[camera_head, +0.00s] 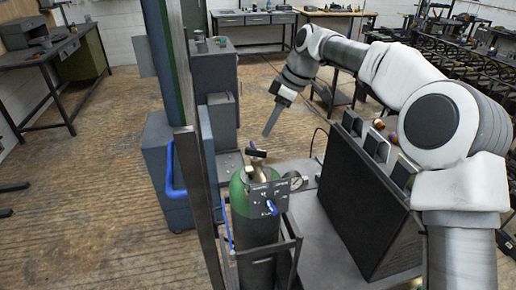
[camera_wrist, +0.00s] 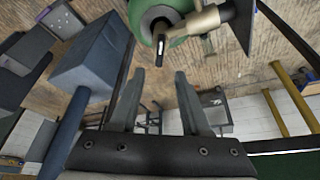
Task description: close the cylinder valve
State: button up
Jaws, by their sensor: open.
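The gas cylinder (camera_head: 238,196) stands upright in a metal frame, with a green shoulder and a brass valve on top. The valve's black handle (camera_head: 257,153) sits at the very top. In the wrist view the green cylinder top (camera_wrist: 178,7) and brass valve body (camera_wrist: 196,21) show at the upper edge, beyond my fingertips. My gripper (camera_head: 267,135) points down just above and slightly right of the handle in the head view, apart from it. In the wrist view my gripper (camera_wrist: 159,72) has its two fingers spread, with nothing between them.
A gauge (camera_head: 296,182) and a plate with a blue lever (camera_head: 271,207) sit beside the valve. A tall post (camera_head: 186,140) stands left of the cylinder. A black box (camera_head: 352,207) stands to the right. Open floor lies at the left.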

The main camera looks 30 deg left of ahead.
aim_at(256, 149)
jog(key=x, duration=0.9)
jog(key=shift+f, duration=0.15)
grip_shut()
